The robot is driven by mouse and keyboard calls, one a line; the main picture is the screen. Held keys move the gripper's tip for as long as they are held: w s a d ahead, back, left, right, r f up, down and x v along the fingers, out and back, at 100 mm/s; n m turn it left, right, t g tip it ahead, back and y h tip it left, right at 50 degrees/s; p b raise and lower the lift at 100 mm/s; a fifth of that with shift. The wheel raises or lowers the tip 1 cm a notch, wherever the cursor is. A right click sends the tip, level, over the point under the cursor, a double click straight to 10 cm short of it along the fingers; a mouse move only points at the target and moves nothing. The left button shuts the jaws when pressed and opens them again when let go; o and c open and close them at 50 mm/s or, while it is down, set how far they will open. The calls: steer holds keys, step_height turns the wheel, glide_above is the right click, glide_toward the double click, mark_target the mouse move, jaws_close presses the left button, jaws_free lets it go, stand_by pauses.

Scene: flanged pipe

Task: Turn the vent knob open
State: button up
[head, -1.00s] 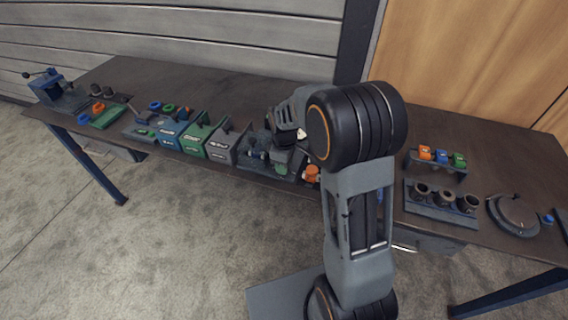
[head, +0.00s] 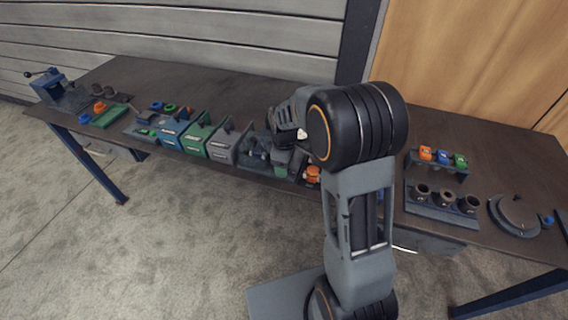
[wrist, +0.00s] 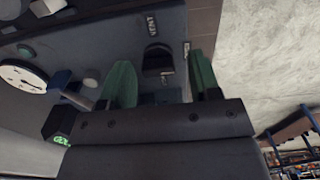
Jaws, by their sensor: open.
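In the wrist view, a dark vent knob (wrist: 158,60) stands on a blue-grey panel (wrist: 105,25) beside a label reading VENT. Small white labels with unreadable print lie around it. My gripper (wrist: 160,66) is open, with one green finger on each side of the knob in the picture. I see gaps between knob and fingers, and cannot tell how deep the fingers reach. In the head view my own arm hides most of the gripper and the knob.
A round white gauge (wrist: 22,77) and a lit green display (wrist: 62,140) are left of the gripper. On the bench (head: 240,85), coloured boxes (head: 197,138) stand left of my arm. A rack with three dark cups (head: 440,205) and a round plate (head: 514,214) are to the right.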

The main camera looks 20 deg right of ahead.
steer(key=shift+d, duration=0.1)
step_height(320, 180, up, 8)
steer(key=p, duration=0.6)
stand_by(0.6)
steer(key=shift+m, duration=0.7)
steer(key=s+r+m+t, duration=0.2)
steer(key=s+r+m, duration=0.2)
steer(key=s, duration=0.4)
steer(key=s+r+m+t, duration=0.2)
steer(key=s+r+m, duration=0.3)
steer(key=s+r, duration=0.2)
steer(key=shift+s+m, duration=0.3)
steer(key=shift+s, duration=0.85)
